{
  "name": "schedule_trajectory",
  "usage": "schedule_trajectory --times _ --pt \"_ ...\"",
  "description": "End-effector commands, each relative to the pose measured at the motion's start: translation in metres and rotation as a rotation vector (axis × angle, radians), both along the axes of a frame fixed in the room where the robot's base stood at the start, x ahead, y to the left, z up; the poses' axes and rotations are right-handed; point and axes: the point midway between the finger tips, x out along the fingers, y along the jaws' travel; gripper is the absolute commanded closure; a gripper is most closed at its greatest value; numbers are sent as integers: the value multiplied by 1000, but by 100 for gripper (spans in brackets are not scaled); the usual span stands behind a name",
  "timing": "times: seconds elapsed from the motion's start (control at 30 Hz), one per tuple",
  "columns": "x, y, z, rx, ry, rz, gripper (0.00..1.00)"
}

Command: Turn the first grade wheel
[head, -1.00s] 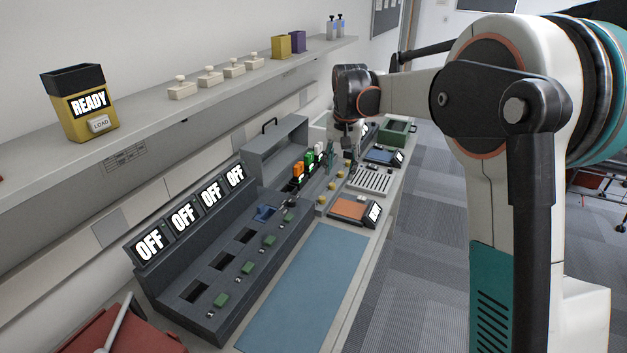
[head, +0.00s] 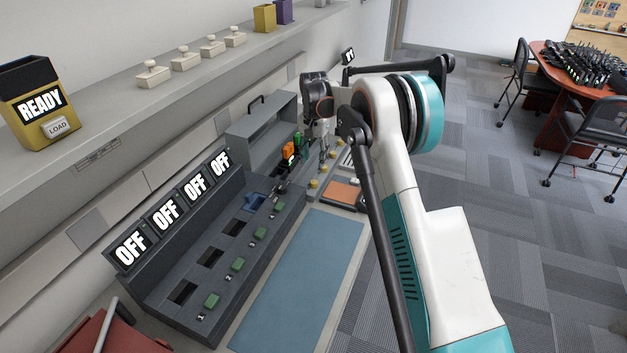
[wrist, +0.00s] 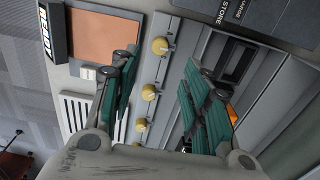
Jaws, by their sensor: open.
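Several yellow round knobs, apparently the grade wheels, stand in a row on a light strip; the wrist view shows a nearest-to-tip knob (wrist: 160,45), a middle knob (wrist: 149,92) and a lower knob (wrist: 141,125). The head view shows one knob (head: 313,183) in front of my gripper. No label shows which is first. My gripper (wrist: 160,68) is open, its two green-padded fingers on either side of the knob row, nothing between them clearly touched. In the head view my gripper (head: 324,148) hangs over the bench, partly hidden by my arm.
An orange pad with a READY display (wrist: 104,38) lies beside the strip. A grey slotted panel (wrist: 75,108) is below it. An orange radio (head: 289,150) stands near a grey open cabinet (head: 258,132). The charger console (head: 165,262) shows OFF screens. A blue mat (head: 305,270) is clear.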

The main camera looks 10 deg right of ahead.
Motion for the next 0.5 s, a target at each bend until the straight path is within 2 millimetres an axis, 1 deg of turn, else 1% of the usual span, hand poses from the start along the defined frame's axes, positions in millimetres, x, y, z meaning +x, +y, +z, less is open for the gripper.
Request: schedule_trajectory --times 0.03,0.2,0.4,0.5 --pt "0 0 -13 0 0 0 57" --pt "0 0 -47 0 0 0 57" --pt "0 0 -79 0 0 1 57" --pt "0 0 -89 0 0 1 57"
